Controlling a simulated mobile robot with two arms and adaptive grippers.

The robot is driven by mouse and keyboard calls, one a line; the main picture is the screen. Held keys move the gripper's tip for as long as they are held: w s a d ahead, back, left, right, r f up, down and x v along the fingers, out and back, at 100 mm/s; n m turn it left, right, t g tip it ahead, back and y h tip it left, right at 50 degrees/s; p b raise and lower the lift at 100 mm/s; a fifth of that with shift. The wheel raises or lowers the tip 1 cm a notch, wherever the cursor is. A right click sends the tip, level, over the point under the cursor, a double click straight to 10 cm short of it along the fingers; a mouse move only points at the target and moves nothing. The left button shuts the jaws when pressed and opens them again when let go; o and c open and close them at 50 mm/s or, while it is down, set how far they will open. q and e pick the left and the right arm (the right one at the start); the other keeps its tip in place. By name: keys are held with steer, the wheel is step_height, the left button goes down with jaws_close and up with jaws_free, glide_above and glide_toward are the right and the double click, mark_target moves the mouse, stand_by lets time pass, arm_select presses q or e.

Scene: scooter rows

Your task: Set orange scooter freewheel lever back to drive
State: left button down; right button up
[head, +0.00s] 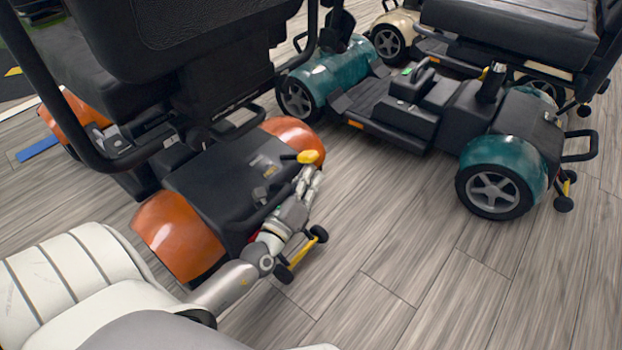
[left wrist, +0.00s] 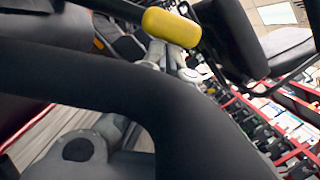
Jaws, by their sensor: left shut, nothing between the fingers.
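The orange scooter (head: 180,240) stands at the left in the head view, with orange fenders and a black rear cover. Its freewheel lever has a yellow knob (head: 308,157) on a short dark stem by the right rear fender. The knob also shows large at the top of the left wrist view (left wrist: 171,27). My left gripper (head: 312,172) is shut and empty, its fingertips right at the knob's near side. In the left wrist view the fingertips (left wrist: 170,58) lie just below the knob; I cannot tell whether they touch it. My right gripper is not in view.
A thick black bar (left wrist: 100,80) crosses close in front of the left wrist camera. The orange scooter's black seat (head: 170,40) overhangs the left. A teal scooter (head: 500,160) stands to the right. The wooden floor (head: 400,240) between them is clear.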

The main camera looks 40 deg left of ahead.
mark_target(306, 158)
arm_select(q)
steer(key=r+n+p, duration=0.1)
steer(key=a+r+n+p, duration=0.1)
steer(key=r, duration=0.1)
steer(key=r+n+p, duration=0.1)
steer(key=shift+a+r+n+g+y, duration=0.3)
steer(key=shift+r+n, duration=0.05)
steer(key=shift+n, duration=0.05)
steer(key=shift+a+r+n+g+y+p, duration=0.2)
steer(key=shift+a+r+n+p, duration=0.2)
steer(key=shift+n, duration=0.25)
steer(key=shift+a+r+n+g+y+p, duration=0.1)
steer(key=shift+a+r+n+g+p, duration=0.15)
steer(key=shift+n+p, duration=0.35)
steer(key=shift+w, duration=0.1)
